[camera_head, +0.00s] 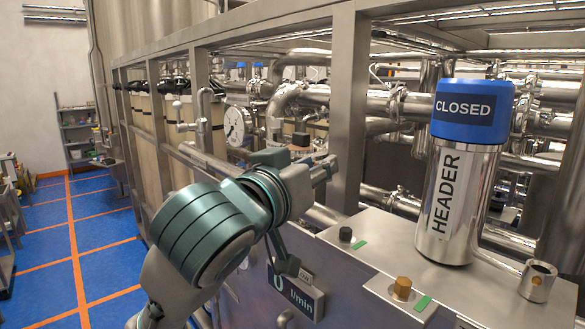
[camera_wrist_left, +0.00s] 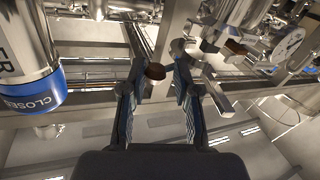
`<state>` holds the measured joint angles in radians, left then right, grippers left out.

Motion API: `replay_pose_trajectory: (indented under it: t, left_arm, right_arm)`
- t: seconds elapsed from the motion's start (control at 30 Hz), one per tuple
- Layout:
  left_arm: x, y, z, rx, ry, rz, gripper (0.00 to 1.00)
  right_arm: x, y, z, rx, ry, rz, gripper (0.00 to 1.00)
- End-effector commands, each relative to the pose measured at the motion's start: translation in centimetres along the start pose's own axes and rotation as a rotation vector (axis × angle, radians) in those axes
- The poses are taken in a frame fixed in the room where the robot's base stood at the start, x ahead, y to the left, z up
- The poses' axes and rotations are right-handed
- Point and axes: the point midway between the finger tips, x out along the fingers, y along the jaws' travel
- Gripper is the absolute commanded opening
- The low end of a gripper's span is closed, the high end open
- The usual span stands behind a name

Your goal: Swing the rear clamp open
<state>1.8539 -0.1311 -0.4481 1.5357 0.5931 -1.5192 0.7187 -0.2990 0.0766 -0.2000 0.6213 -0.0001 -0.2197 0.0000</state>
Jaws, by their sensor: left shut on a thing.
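My left gripper (camera_head: 322,168) reaches in among the steel pipes behind the panel, in front of the frame post. In the left wrist view its two fingers (camera_wrist_left: 157,82) are closed in on a small dark brown round-ended piece (camera_wrist_left: 155,72), with a finger on each side of it. I cannot tell whether this piece belongs to the rear clamp. A ring-like clamp (camera_head: 398,100) sits on the pipe behind the post, apart from my gripper. Most of my fingers and what they touch are hidden by my wrist in the head view. My right gripper does not show.
A steel HEADER cylinder (camera_head: 455,200) with a blue CLOSED cap (camera_head: 472,110) stands on the panel at the right. The vertical post (camera_head: 347,110) is close to my gripper. A pressure gauge (camera_head: 236,124) is to its left. The blue floor (camera_head: 105,235) at left is clear.

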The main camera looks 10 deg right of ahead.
Motion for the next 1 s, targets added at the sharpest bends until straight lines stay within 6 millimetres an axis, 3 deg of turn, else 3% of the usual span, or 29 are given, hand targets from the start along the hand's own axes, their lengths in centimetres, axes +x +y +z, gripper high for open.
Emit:
replay_pose_trajectory:
  t: [0.57, 0.6, 0.63, 1.0]
  left_arm:
    - [-0.34, -0.95, -0.28, -0.010, 0.005, -0.004, 0.00]
    - [-0.33, -0.94, -0.28, -0.010, 0.005, -0.004, 0.38]
    - [-0.32, -0.92, -0.27, -0.010, 0.005, -0.004, 0.46]
    - [-0.46, -0.81, -0.28, -0.008, 0.005, -0.003, 0.47]
  right_arm:
    - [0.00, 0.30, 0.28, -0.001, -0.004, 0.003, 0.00]
    - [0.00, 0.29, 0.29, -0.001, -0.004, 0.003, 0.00]
    - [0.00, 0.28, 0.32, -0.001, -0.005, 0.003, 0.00]
    - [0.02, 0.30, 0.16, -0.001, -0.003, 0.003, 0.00]
